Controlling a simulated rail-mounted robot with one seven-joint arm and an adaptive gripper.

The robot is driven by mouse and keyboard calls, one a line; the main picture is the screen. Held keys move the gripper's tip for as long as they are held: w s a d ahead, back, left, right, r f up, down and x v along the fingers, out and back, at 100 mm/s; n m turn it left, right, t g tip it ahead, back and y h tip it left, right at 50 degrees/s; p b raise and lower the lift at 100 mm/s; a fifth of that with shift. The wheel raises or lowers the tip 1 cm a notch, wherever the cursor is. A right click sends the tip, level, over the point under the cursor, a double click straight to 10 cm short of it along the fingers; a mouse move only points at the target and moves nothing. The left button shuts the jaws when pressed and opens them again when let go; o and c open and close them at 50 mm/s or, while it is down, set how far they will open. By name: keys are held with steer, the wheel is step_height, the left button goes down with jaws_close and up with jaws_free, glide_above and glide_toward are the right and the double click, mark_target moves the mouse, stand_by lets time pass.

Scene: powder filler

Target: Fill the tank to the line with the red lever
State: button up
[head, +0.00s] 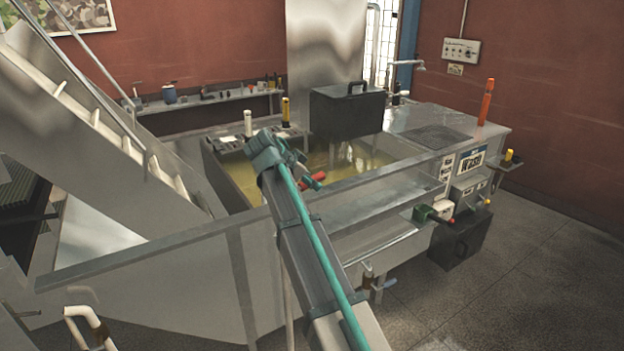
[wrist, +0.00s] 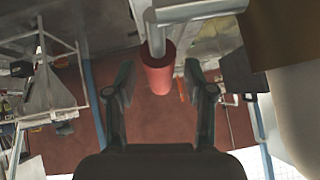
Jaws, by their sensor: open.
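The tank (head: 232,185) holds yellowish liquid; I cannot make out a fill line on its walls. A red lever handle (head: 314,182) shows at the tank's front side, partly behind the metal rail. In the wrist view the red handle (wrist: 157,74) hangs on a pale grey rod. My gripper (head: 303,172) is just left of the handle in the head view. In the wrist view its two fingers are apart, one on each side of the handle. They do not appear to touch it, and how deep it sits between them is unclear.
A long metal rail (head: 150,247) runs across in front of the tank. A black box (head: 347,111) stands over the tank's back. A conveyor (head: 85,140) rises at left.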

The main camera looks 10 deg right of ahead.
steer(key=shift+x, duration=0.8)
steer(key=shift+c, duration=0.4)
jaws_close()
